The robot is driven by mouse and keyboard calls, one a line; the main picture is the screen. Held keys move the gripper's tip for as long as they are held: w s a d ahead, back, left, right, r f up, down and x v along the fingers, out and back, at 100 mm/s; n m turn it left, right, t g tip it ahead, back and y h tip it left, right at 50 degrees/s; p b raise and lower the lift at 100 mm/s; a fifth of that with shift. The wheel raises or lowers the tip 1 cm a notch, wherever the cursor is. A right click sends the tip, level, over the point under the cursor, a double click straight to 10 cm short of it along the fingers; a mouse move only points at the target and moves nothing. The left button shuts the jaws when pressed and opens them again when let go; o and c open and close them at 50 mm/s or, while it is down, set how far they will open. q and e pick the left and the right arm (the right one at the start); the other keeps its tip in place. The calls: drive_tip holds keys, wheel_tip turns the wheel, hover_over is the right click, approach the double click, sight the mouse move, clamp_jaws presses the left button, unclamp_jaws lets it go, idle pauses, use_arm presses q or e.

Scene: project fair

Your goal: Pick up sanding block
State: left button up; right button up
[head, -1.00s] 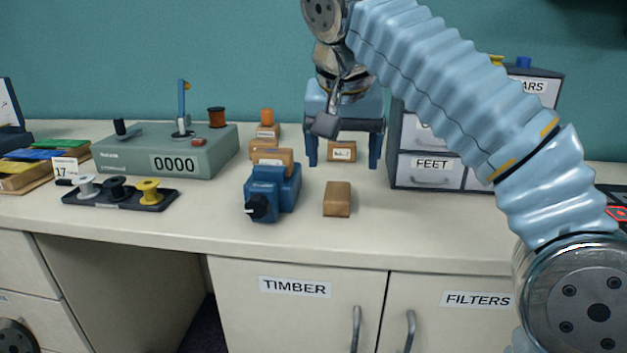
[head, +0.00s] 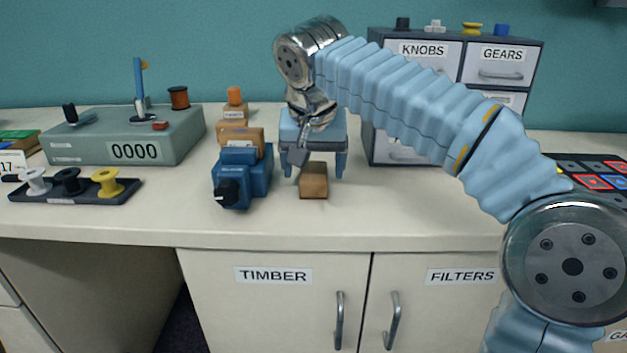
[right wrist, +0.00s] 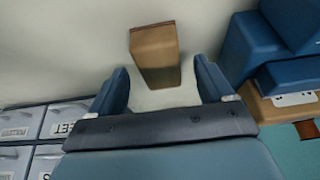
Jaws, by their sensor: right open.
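A plain brown block (head: 313,182), which I take to be the sanding block, lies on the pale counter near its front edge. My right gripper (head: 314,167) is open and empty, pointing down just behind and above the block. In the right wrist view the block (right wrist: 154,48) lies beyond the gap between the two blue fingers (right wrist: 163,72), with pale counter showing between. The fingers do not touch it. The gripper hides the counter behind the block in the head view. My left gripper is not in view.
A blue device with a black knob (head: 240,180) stands close left of the block, with labelled tan boxes (head: 238,135) behind it. A drawer unit (head: 480,66) stands behind my right arm. A spool tray (head: 78,193) and a grey counter machine (head: 125,140) stand left. Counter in front is clear.

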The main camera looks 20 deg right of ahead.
drive_tip(key=shift+x, duration=1.1)
drive_tip(key=shift+c, duration=0.2)
drive_tip(key=c, duration=1.1)
